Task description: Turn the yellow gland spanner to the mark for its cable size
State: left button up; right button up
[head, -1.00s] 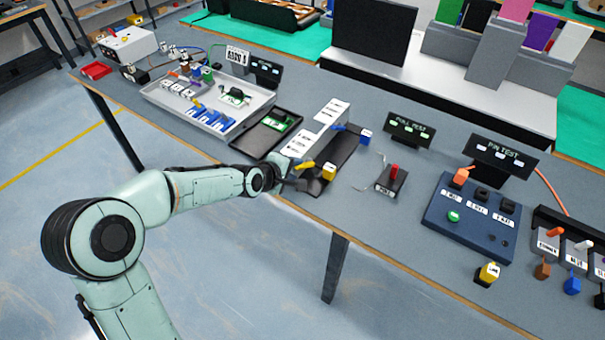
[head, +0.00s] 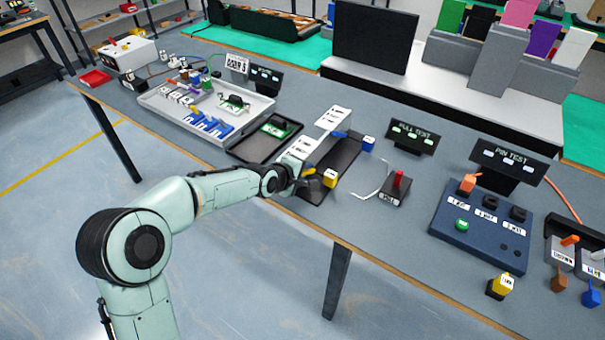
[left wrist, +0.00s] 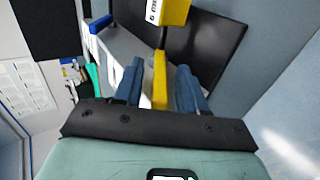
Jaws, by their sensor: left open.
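The yellow gland spanner (head: 308,171) sits at the near end of the grey stand on the bench and is partly hidden by my left gripper in the head view. In the left wrist view its yellow handle (left wrist: 160,80) lies between my open fingers, with a gap on each side. The yellow block (left wrist: 170,11) with a white label is just beyond it; it also shows in the head view (head: 330,179). My left gripper (head: 303,184) is open at the spanner. The size marks are too small to read. My right gripper is not in view.
A blue spanner (head: 342,134) and blue block (head: 368,144) are at the stand's far end. A black tray (head: 243,149) lies left of the stand. A small box with a red knob (head: 396,190) is to its right. The bench's front edge is close below my arm.

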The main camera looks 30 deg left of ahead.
pick_arm(q)
grip_shut()
